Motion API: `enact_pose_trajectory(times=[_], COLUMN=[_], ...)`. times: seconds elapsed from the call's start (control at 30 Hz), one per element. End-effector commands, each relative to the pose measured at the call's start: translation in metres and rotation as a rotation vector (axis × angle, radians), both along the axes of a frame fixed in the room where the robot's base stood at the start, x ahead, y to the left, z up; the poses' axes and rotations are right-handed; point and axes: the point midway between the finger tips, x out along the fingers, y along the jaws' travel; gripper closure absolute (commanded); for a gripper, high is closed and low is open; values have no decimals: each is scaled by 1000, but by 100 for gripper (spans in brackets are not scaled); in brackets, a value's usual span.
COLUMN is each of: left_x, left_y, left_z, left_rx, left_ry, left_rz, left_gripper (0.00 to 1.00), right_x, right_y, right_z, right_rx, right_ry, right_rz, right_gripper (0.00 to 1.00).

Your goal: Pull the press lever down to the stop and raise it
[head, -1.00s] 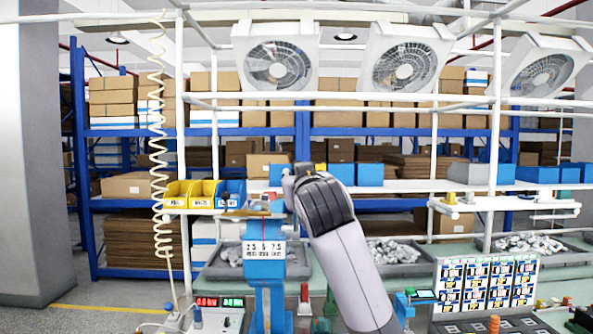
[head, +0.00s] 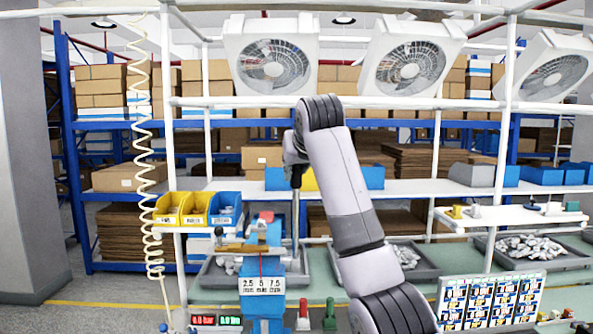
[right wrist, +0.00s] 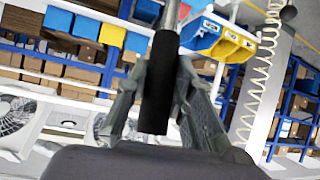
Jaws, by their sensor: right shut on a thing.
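My right gripper (head: 295,158) is at the top of the lever, partly hidden by my own wrist. In the right wrist view the black lever grip (right wrist: 159,85) lies between the two fingers of my right gripper (right wrist: 163,90), which are shut on it. My left gripper is not in view.
Yellow and blue bins (head: 195,207) sit on a shelf left of the press. A coiled hose (head: 147,150) hangs farther left. Grey trays of metal parts (head: 405,262) stand behind my right arm. A label panel (head: 490,300) stands at the right.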

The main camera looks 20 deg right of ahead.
Motion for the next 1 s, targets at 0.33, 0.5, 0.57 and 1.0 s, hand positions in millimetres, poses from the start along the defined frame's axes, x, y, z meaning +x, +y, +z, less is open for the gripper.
enact_pose_trajectory(times=[0.33, 0.5, 0.57, 1.0], left_x=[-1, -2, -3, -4], left_y=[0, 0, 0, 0], left_z=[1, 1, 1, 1], left_rx=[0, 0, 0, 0], left_ry=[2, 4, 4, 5], left_rz=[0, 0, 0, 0], left_gripper=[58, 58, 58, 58], right_x=[5, 6, 6, 6], right_y=[-2, -2, -2, -2], right_z=[7, 6, 6, 5], right_rx=[11, 12, 12, 14], right_ry=[42, 46, 46, 49], right_rz=[-2, -1, -1, -1], right_gripper=[100, 100, 100, 60])
